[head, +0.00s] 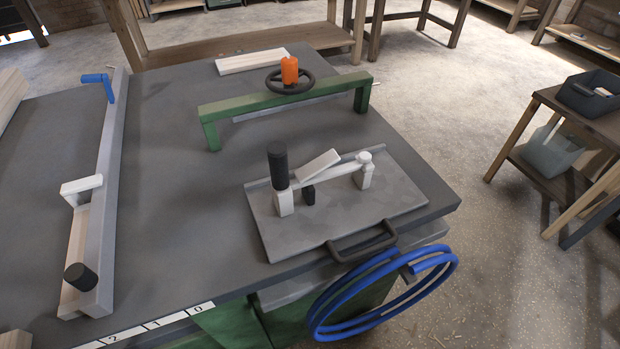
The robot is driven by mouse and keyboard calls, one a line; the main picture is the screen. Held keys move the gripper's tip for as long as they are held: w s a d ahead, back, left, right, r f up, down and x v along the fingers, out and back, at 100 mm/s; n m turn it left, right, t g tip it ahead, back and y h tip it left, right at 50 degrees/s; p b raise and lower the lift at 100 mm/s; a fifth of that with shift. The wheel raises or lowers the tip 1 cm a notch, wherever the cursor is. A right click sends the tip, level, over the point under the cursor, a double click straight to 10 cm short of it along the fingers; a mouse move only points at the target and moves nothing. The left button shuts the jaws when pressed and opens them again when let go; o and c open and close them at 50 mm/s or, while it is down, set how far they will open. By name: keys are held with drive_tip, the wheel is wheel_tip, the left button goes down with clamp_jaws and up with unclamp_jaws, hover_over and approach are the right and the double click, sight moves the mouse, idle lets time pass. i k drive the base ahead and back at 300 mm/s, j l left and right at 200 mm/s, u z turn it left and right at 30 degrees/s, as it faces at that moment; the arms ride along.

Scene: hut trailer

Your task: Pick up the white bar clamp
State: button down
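A white clamp-like piece (341,170) sits on a grey metal plate (400,205) at the right front of the grey machine table. It has a thin bar between two white posts, with a black cylindrical grip on the left post and a round white knob at the right. A short white piece (318,165) slants up beside the bar, and a small black part stands below it. I take this for the white bar clamp. My gripper is not in view.
A green bridge (300,97) with a black wheel and orange knob stands behind. A long fence (110,150) lies left; the table between is clear.

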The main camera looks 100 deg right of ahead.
sight(282, 188)
drive_tip(key=k+j+z, duration=0.15)
drive_tip(key=z, duration=1.55)
